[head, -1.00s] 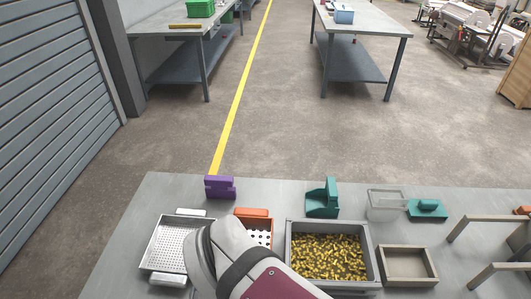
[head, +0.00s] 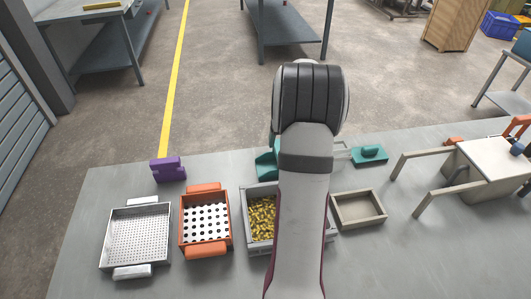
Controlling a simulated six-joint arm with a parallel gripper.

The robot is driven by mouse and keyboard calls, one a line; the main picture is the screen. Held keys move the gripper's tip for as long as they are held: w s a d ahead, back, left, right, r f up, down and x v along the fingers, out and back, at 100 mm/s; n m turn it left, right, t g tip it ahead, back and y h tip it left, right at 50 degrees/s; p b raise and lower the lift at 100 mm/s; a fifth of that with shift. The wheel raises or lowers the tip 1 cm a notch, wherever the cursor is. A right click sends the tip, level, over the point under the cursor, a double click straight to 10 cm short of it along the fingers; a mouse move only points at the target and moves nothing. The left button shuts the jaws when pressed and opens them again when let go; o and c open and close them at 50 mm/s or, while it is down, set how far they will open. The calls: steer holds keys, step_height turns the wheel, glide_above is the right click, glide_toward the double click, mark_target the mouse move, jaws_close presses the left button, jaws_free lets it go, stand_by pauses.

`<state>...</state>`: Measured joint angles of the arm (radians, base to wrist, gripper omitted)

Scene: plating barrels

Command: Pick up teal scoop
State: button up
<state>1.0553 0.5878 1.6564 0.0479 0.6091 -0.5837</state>
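The teal scoop (head: 266,163) stands on the grey table near its far edge, behind the bin of yellow pieces. My arm hides most of it; only its left part shows. My gripper is hidden behind my own arm, which reaches forward over the bin toward the scoop. I cannot see its fingers or whether they touch the scoop.
A grey bin of yellow pieces (head: 262,218) is partly behind my arm. Left are an orange perforated basket (head: 205,251), a metal perforated tray (head: 134,271) and a purple block (head: 168,169). Right are a teal handled piece (head: 370,155), a clear container (head: 342,150) and an empty beige tray (head: 358,224).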

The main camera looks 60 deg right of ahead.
steer(key=x, duration=0.8)
steer(key=shift+w+d+f, duration=0.1)
steer(key=shift+w+f, duration=0.05)
steer(key=shift+w, duration=0.15)
jaws_close()
stand_by(0.8)
